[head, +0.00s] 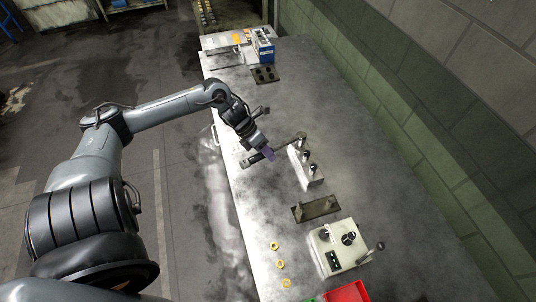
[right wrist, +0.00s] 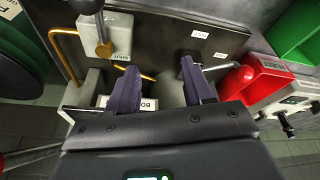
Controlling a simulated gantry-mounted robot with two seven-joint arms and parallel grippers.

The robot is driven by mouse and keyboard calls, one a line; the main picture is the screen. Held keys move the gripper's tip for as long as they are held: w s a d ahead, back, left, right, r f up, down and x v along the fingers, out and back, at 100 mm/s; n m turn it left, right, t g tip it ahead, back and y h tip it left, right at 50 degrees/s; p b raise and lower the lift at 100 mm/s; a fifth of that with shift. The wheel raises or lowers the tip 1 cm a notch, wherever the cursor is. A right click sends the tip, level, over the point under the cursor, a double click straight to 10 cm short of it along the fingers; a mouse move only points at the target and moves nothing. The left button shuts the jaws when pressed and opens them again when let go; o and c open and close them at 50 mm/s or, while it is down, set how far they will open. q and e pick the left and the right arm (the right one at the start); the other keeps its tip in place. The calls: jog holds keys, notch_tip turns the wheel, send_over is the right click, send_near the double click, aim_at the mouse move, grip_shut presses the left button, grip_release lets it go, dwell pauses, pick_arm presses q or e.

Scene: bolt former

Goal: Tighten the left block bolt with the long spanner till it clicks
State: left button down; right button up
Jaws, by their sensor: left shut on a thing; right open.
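The long spanner (head: 286,144) is a dark bar in the head view, lying across the bench toward the bolt block. Other upright dark bolts (head: 309,154) stand on the block. My right gripper (right wrist: 162,73) is open and empty in the right wrist view, and is not visible in the head view.
On the bench, a dark plate with pegs (head: 316,208), a pale control box (head: 340,246), several yellow rings (head: 280,264) and a red tray (head: 348,292) lie nearer. A blue box (head: 263,45) stands at the far end. A red housing (right wrist: 262,78) is beside my right gripper.

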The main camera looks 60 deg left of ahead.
pick_arm(q)
jog(key=shift+d+r+p, duration=0.1)
jog(key=shift+p, duration=0.4)
pick_arm(e)
jog(key=shift+r, duration=0.5)
pick_arm(q)
jog(key=shift+d+n+p, duration=0.25)
jog(key=shift+n+p, duration=0.1)
jog(key=shift+n, duration=0.05)
pick_arm(e)
jog(key=shift+r, duration=0.35)
pick_arm(q)
jog(key=shift+d+t+y, duration=0.1)
jog(key=shift+t+y, duration=0.2)
pick_arm(e)
jog(key=shift+r, duration=0.1)
pick_arm(q)
jog(key=shift+w+d, duration=0.1)
pick_arm(e)
jog(key=shift+a+r, duration=0.1)
jog(key=shift+a, duration=0.1)
pick_arm(q)
jog(key=shift+r+p, duration=0.2)
jog(key=shift+p, duration=0.1)
pick_arm(e)
jog(key=shift+r, duration=0.15)
